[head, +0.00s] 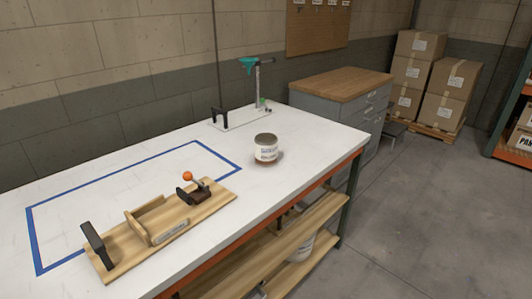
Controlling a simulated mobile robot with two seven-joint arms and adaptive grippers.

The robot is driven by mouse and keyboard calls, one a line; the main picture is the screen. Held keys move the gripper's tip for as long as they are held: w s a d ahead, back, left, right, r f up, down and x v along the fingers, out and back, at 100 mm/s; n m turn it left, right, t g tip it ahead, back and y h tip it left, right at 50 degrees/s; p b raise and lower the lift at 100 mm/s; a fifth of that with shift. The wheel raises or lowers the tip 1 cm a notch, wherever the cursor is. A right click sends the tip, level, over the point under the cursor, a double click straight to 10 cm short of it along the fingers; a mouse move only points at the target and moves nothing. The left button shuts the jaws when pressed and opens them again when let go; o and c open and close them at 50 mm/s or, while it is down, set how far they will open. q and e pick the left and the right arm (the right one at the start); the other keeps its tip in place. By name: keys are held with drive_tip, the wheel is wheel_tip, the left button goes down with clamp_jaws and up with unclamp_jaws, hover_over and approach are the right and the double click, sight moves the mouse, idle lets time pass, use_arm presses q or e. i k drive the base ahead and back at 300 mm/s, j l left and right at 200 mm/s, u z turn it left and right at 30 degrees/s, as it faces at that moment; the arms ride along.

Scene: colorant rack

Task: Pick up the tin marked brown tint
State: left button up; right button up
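One tin (265,149) stands upright on the white bench top, right of the blue tape outline and near the bench's right end. It has a grey lid, a pale label and a brownish band at its base. The label's print is too small to read, so I cannot tell if it says brown tint. Nothing touches the tin. Neither of my grippers shows in the head view.
A wooden fixture (160,228) with a black handle and orange knob lies at the bench's front. A teal-headed stand (256,82) on a plate is behind the tin. A grey cabinet (325,110) adjoins the bench. Cartons (445,92) stand beyond; open floor lies right.

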sight(266, 144)
drive_tip(key=i+l+u, duration=0.1)
drive_tip(key=l, duration=0.2)
drive_tip(key=i+l+u, duration=0.15)
drive_tip(key=l, duration=0.2)
drive_tip(key=i+l+u, duration=0.1)
drive_tip(key=l, duration=0.25)
drive_tip(key=i+l+u, duration=0.1)
drive_tip(key=l, duration=0.25)
drive_tip(key=i+l+u, duration=0.15)
drive_tip(key=l, duration=0.2)
